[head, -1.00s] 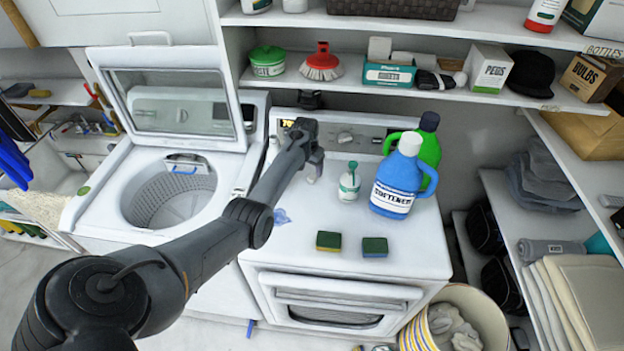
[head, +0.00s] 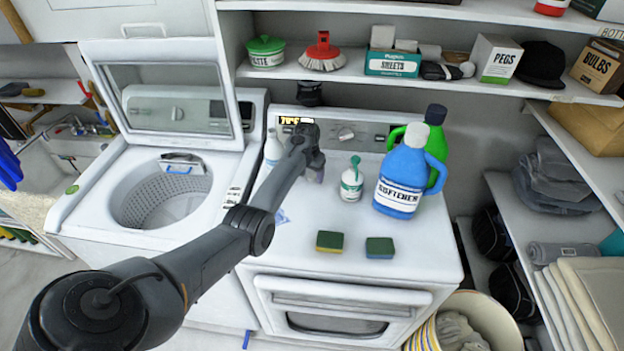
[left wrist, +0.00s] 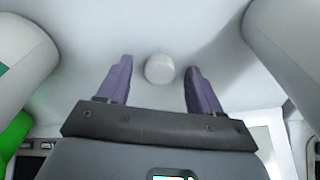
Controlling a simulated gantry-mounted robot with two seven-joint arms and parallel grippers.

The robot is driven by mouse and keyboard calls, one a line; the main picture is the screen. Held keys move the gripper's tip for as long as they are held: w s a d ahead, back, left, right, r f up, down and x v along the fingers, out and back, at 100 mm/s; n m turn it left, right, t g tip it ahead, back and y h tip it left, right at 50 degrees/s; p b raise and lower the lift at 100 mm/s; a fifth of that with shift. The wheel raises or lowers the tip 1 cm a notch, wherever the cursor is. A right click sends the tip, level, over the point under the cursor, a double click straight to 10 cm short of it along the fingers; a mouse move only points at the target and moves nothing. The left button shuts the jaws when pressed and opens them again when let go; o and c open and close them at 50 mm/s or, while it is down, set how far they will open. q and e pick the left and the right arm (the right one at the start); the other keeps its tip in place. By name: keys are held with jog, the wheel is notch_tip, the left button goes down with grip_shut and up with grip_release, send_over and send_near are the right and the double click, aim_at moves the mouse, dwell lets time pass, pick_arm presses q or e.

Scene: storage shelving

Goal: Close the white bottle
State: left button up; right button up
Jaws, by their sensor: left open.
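The white bottle (head: 272,150) stands upright on the dryer top at the left, just beside my left gripper and partly behind my arm. My left gripper (head: 314,172) points down over the dryer top, between this bottle and a white pump bottle. In the left wrist view my left gripper (left wrist: 157,85) is open, with its purple fingers apart. A small round white cap (left wrist: 159,69) lies on the surface between the fingertips, apparently untouched. A white bottle body (left wrist: 280,45) fills the upper right there. The bottle's opening is not clear. My right gripper is not seen.
The white pump bottle (head: 351,184) with a green top stands right of the gripper. A blue softener jug (head: 402,180) and a green jug (head: 435,145) stand farther right. Two sponges (head: 330,241) lie in front. The washer lid (head: 172,95) stands open at left.

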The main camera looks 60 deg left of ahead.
aim_at(311, 176)
pick_arm(q)
jog(key=shift+c, duration=0.3)
jog(key=c, duration=1)
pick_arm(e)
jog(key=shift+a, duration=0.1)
pick_arm(q)
jog(key=shift+c, duration=0.2)
jog(key=shift+r, duration=0.5)
notch_tip(311, 176, up, 9)
jog(key=b, duration=0.1)
jog(key=shift+b, duration=0.35)
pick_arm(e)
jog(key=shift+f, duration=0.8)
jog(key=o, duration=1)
